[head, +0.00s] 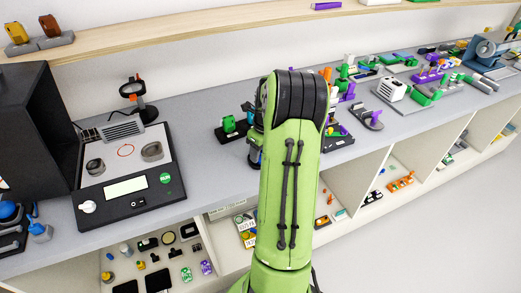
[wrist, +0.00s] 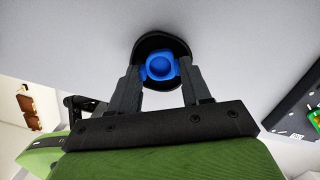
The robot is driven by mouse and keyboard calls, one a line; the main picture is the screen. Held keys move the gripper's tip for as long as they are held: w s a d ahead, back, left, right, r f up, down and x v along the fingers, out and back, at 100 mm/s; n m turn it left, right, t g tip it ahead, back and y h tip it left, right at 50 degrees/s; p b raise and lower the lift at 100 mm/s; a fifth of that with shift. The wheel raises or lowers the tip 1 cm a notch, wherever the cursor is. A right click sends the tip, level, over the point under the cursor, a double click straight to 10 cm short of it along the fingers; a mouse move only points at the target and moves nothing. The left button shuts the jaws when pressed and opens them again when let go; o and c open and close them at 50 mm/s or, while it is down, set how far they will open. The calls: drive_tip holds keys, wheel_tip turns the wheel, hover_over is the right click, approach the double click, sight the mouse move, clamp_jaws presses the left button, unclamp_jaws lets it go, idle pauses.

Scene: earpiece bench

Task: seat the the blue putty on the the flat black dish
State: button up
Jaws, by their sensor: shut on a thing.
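In the wrist view, my gripper (wrist: 161,75) is shut on the blue putty (wrist: 159,64), a small rounded blue piece between the two dark fingertips. The flat black dish (wrist: 163,39) lies on the grey bench top directly behind the putty, its dark rim showing around the putty's top and sides. I cannot tell whether the putty touches the dish or is held just above it. In the head view, my green arm hides the putty and the dish.
The grey bench top (head: 205,165) is clear left of my arm. A black device with a display (head: 125,187) stands further left. Small green parts on a dark tray (head: 229,124) sit close to my arm. A purple-posted holder (head: 375,119) and several coloured parts lie right.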

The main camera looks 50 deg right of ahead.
drive_tip(key=shift+f, duration=0.1)
drive_tip(key=o, duration=1.1)
drive_tip(key=r+p, duration=0.1)
drive_tip(key=r, duration=0.4)
drive_tip(key=s+r+p, duration=0.1)
drive_tip(key=r, duration=0.4)
drive_tip(key=s+r+p, duration=0.1)
drive_tip(key=r, duration=0.4)
drive_tip(key=shift+s+a+r, duration=0.1)
drive_tip(key=shift+s+r, duration=0.05)
drive_tip(key=shift+r, duration=0.15)
